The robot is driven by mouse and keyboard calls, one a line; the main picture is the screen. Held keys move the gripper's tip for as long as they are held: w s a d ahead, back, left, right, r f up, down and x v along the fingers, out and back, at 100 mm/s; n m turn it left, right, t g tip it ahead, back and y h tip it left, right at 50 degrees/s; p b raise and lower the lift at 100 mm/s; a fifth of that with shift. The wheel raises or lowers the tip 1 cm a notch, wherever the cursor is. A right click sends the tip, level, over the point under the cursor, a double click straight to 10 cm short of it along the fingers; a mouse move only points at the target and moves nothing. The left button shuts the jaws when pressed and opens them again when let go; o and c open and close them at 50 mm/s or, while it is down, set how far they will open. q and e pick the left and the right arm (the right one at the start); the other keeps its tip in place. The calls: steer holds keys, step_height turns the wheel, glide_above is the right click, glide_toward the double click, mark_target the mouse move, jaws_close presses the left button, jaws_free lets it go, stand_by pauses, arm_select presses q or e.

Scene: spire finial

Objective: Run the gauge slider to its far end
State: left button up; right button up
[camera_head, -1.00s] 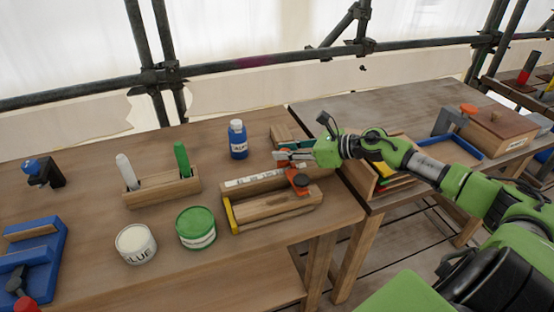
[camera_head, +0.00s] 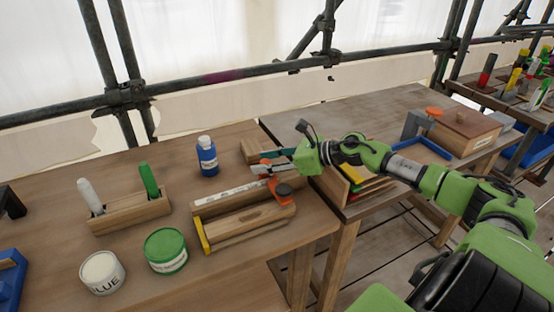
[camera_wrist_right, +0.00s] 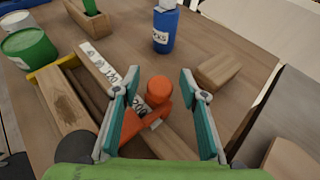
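The gauge (camera_head: 248,222) is a wooden block on the workbench with a numbered white scale strip and a yellow left end. Its orange slider (camera_head: 291,205) sits near the right end. In the right wrist view the slider's orange knob (camera_wrist_right: 158,90) stands by the 200 mark, and part of the scale strip (camera_wrist_right: 96,62) shows beyond it. My right gripper (camera_head: 265,165) is over the gauge's far side at its right end. In the right wrist view its teal fingers (camera_wrist_right: 158,78) are spread on both sides of the knob, with gaps visible. My left gripper is out of view.
A blue bottle (camera_head: 208,160) and a wooden block (camera_head: 250,152) stand behind the gauge. A wooden marker holder (camera_head: 128,213), a green tin (camera_head: 165,252) and a white glue tin (camera_head: 102,273) are to its left. A second bench (camera_head: 370,115) adjoins on the right.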

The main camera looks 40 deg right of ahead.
steer(key=shift+s+d, duration=0.35)
steer(key=shift+s, duration=0.15)
steer(key=shift+v, duration=1.8)
steer(key=v, duration=0.7)
steer(key=shift+r, duration=0.15)
